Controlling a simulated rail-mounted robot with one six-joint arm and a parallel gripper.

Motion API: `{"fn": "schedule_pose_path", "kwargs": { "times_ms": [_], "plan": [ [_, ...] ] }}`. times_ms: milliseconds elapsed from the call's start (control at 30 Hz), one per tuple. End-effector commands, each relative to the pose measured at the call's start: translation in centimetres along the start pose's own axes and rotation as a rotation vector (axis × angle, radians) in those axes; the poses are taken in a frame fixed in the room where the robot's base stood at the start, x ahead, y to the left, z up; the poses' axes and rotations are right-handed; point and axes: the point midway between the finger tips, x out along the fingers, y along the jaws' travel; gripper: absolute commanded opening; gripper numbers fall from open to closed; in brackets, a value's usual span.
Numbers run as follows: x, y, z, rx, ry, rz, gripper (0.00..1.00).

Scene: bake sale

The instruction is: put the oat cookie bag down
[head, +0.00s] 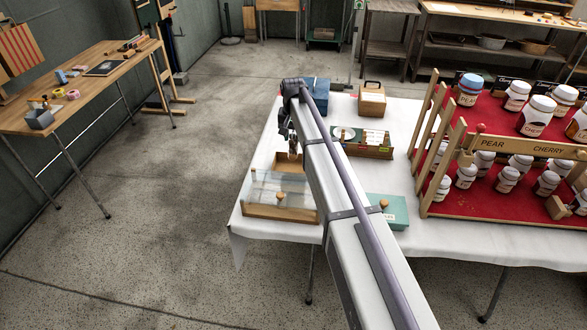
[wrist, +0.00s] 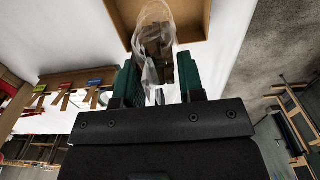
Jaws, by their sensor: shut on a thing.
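My gripper (head: 293,147) is over the left part of the white-clothed table, seen from behind my arm. In the wrist view my gripper (wrist: 158,75) has its green-padded fingers on both sides of a clear bag (wrist: 156,32) with brown contents, the oat cookie bag. The gripper is shut on the bag. The bag's far end overlaps an open wooden box (wrist: 197,20) in the picture; I cannot tell whether it touches the box. The wooden box (head: 271,160) shows in the head view below my gripper. Any label on the bag is not readable.
A clear-fronted case with a wooden base (head: 268,212) stands in front of the box. A red jar rack (head: 490,205) stands right.

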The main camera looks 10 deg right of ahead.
Motion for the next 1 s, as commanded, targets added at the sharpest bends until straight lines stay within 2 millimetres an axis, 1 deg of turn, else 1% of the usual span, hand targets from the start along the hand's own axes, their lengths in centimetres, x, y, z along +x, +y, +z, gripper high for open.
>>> {"fn": "schedule_pose_path", "kwargs": {
  "times_ms": [33,100,167,267,333,433,500,700,867,900,1000],
  "plan": [
    [2.8,0.0,0.0,0.0,0.0,0.0,0.25],
    [4.1,0.0,0.0,0.001,0.0,0.0,0.25],
    [4.5,0.0,0.0,0.001,0.0,0.0,0.25],
    [4.2,0.0,0.0,0.001,0.0,0.0,0.25],
    [5.1,0.0,0.0,0.002,0.0,0.0,0.25],
    [7.4,0.0,0.0,0.002,0.0,0.0,0.25],
    [8.2,0.0,0.0,0.002,0.0,0.0,0.25],
    [7.6,0.0,0.0,0.002,0.0,0.0,0.25],
    [8.1,0.0,0.0,0.002,0.0,0.0,0.25],
    [8.0,0.0,0.0,0.002,0.0,0.0,0.38],
    [8.0,0.0,0.0,0.002,0.0,0.0,0.48]
  ]
}}
